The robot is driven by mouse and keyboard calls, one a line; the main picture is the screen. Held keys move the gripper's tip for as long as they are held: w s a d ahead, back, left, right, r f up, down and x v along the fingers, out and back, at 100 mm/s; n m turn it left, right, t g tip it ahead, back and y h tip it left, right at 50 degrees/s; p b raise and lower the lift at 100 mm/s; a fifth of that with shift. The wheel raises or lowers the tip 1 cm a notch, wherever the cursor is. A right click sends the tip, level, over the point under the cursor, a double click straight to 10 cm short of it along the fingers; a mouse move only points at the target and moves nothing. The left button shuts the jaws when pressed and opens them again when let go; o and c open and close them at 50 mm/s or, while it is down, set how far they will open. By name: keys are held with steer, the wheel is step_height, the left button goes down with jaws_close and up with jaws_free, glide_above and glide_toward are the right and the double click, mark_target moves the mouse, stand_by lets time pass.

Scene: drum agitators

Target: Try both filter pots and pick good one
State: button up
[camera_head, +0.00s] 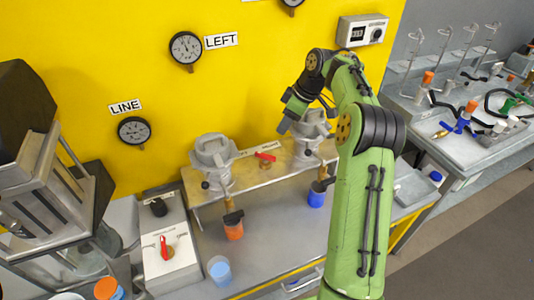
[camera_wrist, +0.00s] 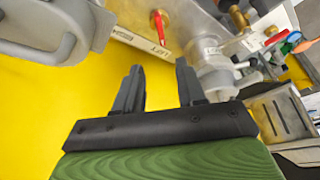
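Two grey metal filter pots stand on a raised metal shelf (camera_head: 235,182) against the yellow wall. The left filter pot (camera_head: 212,152) is clear of my arm; it also shows at the right of the wrist view (camera_wrist: 215,75). The right filter pot (camera_head: 315,128) is partly hidden by my gripper in the head view; a large grey part with a handle (camera_wrist: 45,30), likely this pot, fills the upper left of the wrist view. My gripper (camera_wrist: 158,82) is open, with nothing between its fingers. A red valve handle (camera_head: 265,157) sits between the pots.
An orange container (camera_head: 233,228) and a blue container (camera_head: 316,197) stand under the pots' outlets. A LEFT gauge (camera_head: 185,47) and a LINE gauge (camera_head: 133,130) hang on the wall. A control box with a red handle (camera_head: 167,247) and a beaker (camera_head: 220,268) stand in front.

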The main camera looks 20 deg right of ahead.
mark_target(265, 154)
steer(key=b+x, duration=0.2)
steer(key=x, duration=1.3)
steer(key=shift+a+f, duration=0.1)
steer(key=shift+f, duration=0.1)
jaws_close()
